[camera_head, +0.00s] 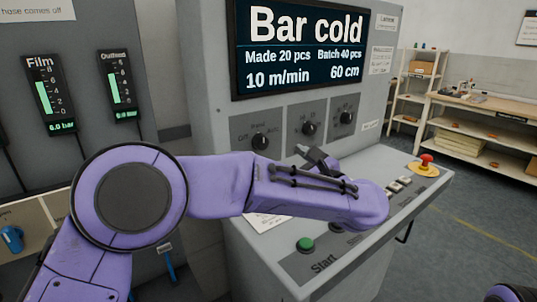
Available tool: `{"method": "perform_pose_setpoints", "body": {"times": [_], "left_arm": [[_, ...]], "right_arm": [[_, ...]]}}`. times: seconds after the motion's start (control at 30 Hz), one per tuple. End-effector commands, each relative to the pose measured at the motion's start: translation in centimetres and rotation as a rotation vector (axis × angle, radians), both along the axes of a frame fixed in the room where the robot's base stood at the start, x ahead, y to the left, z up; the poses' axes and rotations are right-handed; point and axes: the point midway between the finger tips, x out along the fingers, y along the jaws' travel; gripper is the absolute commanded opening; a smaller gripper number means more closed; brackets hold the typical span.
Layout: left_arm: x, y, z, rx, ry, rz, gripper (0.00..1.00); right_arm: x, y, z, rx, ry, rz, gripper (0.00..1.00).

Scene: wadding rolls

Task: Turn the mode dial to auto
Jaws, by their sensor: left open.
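The mode dial appears to be the left black knob (260,141) on the grey front panel below the screen. Small labels sit around it, too small to read with certainty, and I cannot tell where its pointer stands. My left arm crosses in front of the console from the left. My left gripper (309,152) is small and dark, partly hidden behind my purple forearm. It is open, to the right of and slightly below the left knob, apart from it. My right gripper is not clearly in view.
Two more knobs, a middle one (309,128) and a right one (347,117), share the panel. The screen (305,45) reads "Bar cold". The sloping desk carries a green Start button (305,244) and a red mushroom button (426,160). Shelves (480,115) stand at the right.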

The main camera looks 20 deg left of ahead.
Motion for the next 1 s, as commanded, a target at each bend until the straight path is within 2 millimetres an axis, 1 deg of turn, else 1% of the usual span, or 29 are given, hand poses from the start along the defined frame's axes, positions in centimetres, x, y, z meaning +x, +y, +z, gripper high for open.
{"method": "perform_pose_setpoints", "body": {"times": [0.03, 0.17, 0.3, 0.4, 0.5, 0.63, 0.87, 0.9, 0.97, 1.0], "left_arm": [[0.2, 0.4, -0.1, -0.001, 0.001, 0.004, 0.68], [1.5, 2.4, 0.2, -0.001, 0.004, 0.010, 0.68], [3.6, 5.0, 0.3, 0.000, 0.003, 0.013, 0.68], [5.0, 6.5, 0.3, -0.001, 0.003, 0.012, 0.68], [6.1, 7.6, 0.2, 0.000, 0.002, 0.010, 0.68], [6.7, 8.2, 0.0, 0.001, 0.002, 0.006, 0.68], [6.9, 8.2, 0.0, 0.002, 0.001, 0.005, 0.68], [6.9, 8.2, 0.0, 0.002, 0.001, 0.004, 0.61], [6.9, 8.2, 0.0, 0.002, 0.001, 0.004, 0.42], [6.8, 8.2, 0.0, 0.002, 0.001, 0.004, 0.29]], "right_arm": [[0.0, 0.0, 0.0, 0.000, 0.000, 0.000, 0.00], [0.0, 0.0, 0.9, -0.001, -0.001, 0.000, 0.00], [0.0, 0.0, 1.9, -0.001, -0.001, 0.000, 0.00], [0.0, 0.0, 2.5, -0.001, -0.001, 0.000, 0.00], [0.0, 0.0, 2.8, 0.000, -0.001, 0.000, 0.00], [0.0, 0.0, 3.0, 0.000, -0.001, 0.000, 0.00], [0.0, 0.0, 2.9, 0.000, -0.001, 0.000, 0.00], [0.0, 0.0, 2.9, 0.000, -0.001, 0.000, 0.00], [0.0, 0.0, 2.9, 0.000, -0.001, 0.000, 0.00], [0.0, 0.0, 2.9, 0.000, -0.001, 0.000, 0.00]]}}
